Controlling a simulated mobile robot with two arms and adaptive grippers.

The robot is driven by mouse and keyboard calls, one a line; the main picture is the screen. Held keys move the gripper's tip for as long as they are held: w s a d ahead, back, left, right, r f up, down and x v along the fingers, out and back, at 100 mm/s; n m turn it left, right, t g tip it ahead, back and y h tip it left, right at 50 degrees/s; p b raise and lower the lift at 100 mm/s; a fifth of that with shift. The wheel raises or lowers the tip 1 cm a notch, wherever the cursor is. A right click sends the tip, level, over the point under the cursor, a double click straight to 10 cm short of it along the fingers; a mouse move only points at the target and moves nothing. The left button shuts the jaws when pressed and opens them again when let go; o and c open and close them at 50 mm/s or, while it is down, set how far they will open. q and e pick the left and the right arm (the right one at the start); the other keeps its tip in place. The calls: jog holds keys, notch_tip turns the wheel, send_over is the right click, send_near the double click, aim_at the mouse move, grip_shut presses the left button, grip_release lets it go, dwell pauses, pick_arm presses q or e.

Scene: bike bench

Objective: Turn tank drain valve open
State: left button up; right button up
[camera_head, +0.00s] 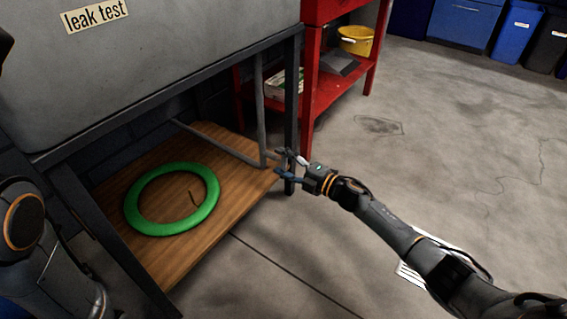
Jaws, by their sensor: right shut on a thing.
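The grey tank (190,50) with a "leak test" label stands on a dark metal frame at the upper left. A grey drain pipe (260,105) comes down beside the frame's right leg. My right gripper (283,163) is at the lower end of this pipe, next to the frame leg, shut on what appears to be the drain valve. The valve is small and largely hidden by the fingers, so its handle's angle cannot be told. My left arm shows at the left edge; its gripper is out of view.
A green tyre-like ring (142,219) lies on the wooden shelf (245,198) under the tank. A red workbench (316,95) holds a yellow bucket (356,41). Blue bins (516,32) stand at the back right. White paper (408,273) lies beneath my right arm. The concrete floor at right is mostly clear.

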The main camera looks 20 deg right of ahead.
jog(key=shift+a, duration=0.1)
jog(key=o, duration=1.2)
jog(key=shift+c, duration=0.2)
jog(key=v, duration=1.2)
